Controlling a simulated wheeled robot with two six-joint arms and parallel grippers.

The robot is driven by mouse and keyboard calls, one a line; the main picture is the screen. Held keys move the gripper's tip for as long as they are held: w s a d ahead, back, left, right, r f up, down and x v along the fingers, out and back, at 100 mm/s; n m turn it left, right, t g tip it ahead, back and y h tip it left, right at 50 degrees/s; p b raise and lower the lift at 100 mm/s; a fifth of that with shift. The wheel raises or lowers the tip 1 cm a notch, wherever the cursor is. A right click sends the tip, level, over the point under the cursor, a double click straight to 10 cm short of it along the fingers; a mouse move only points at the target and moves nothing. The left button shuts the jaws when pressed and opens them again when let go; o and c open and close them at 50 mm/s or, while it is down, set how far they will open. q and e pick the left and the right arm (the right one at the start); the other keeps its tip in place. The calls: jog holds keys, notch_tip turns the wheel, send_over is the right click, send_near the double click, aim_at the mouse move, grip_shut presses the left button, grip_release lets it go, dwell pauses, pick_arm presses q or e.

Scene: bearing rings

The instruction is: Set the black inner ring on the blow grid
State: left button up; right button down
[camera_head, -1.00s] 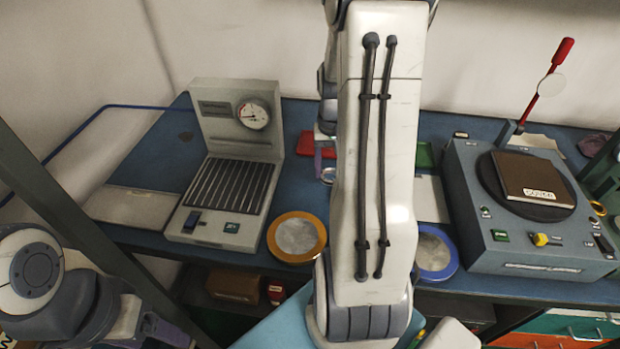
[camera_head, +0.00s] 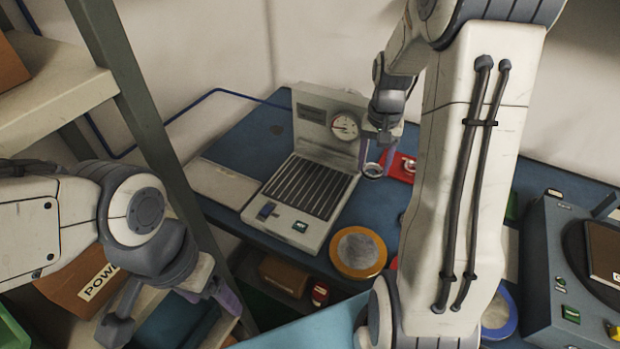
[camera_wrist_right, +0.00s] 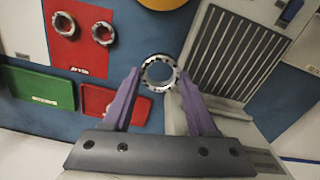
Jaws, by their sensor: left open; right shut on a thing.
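The blow grid (camera_head: 308,186) is a panel of dark slats in a grey unit with an upright gauge panel. It also shows in the wrist view (camera_wrist_right: 236,52). My right gripper (camera_head: 376,155) is shut on a ring (camera_head: 373,171), beside the right edge of the gauge panel. In the wrist view the ring (camera_wrist_right: 159,57) sits between the purple fingertips, left of the grid and apart from it. It looks grey with a notched rim, so its black colour is not clear. My left gripper (camera_head: 212,287) is open at the lower left, away from the grid; its fingers are partly hidden.
A red mat (camera_wrist_right: 62,50) holds two other rings. A green tray (camera_wrist_right: 40,88) and a red tray (camera_wrist_right: 113,103) lie nearby. An orange-rimmed disc (camera_head: 358,252) is right of the grid unit. A shelf post (camera_head: 135,90) stands between my left arm and the bench.

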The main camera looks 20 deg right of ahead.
jog(key=w+a, duration=0.3)
jog(key=a, duration=0.2)
jog(key=p, duration=0.3)
send_over(309, 184)
notch_tip(309, 184, down, 6)
jog(key=shift+f, duration=0.15)
notch_tip(309, 184, down, 3)
jog(key=shift+f, duration=0.5)
jog(key=shift+f, duration=0.15)
jog(key=shift+c, duration=1)
grip_release()
